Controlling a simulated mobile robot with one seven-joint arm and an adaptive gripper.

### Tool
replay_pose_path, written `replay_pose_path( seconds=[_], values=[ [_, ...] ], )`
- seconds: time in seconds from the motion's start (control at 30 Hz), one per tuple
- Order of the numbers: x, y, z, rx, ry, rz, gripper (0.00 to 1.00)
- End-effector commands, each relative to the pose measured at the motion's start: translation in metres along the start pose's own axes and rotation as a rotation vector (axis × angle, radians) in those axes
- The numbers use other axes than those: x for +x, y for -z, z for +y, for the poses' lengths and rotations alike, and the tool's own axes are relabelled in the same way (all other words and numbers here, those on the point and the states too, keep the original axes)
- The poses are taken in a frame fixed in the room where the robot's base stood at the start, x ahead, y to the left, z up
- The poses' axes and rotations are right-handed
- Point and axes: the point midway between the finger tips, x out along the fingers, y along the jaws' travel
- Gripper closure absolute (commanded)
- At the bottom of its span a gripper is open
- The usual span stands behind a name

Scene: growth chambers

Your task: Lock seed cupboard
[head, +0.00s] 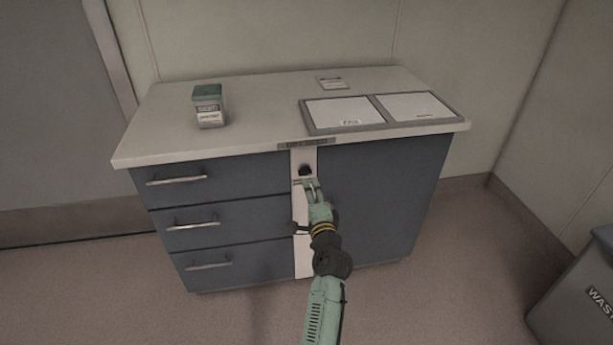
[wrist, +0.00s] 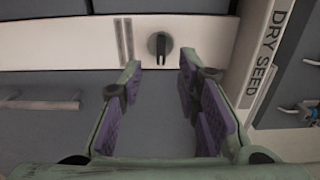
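The seed cupboard (head: 385,195) is a grey-blue cabinet with a pale top and a white vertical strip (head: 303,258) between its drawers and its door. A dark round knob (head: 305,171) sits near the top of the strip; in the wrist view the knob (wrist: 160,45) has a raised grip with a bluish end pointing down the picture, towards the door. A "DRY SEED" label (wrist: 267,55) runs along the top edge. My gripper (head: 307,186) is in front of the strip, just below the knob in the head view. In the wrist view its fingers (wrist: 160,66) are open and empty, spread to either side of the knob; contact is not visible.
On the cupboard top are a green-lidded container (head: 208,106), a small pale card (head: 332,83) and a grey two-panel tray (head: 308,116). Drawers with bar handles (head: 193,226) are at left. A waste bin (head: 580,300) stands at lower right. Floor in front is clear.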

Motion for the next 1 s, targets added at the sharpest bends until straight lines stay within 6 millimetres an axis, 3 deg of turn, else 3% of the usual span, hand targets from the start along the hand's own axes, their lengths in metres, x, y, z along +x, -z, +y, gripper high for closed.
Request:
replay_pose_path(
  seconds=[0.2, 0.4, 0.77, 1.0],
  values=[
    [0.040, -0.001, -0.003, 0.003, 0.003, -0.001, 0.70],
    [0.059, 0.000, -0.001, 0.000, 0.001, 0.000, 0.70],
    [0.063, -0.001, -0.001, -0.002, 0.001, -0.001, 0.70],
    [0.063, -0.001, -0.001, -0.002, 0.001, -0.001, 0.86]
  ],
)
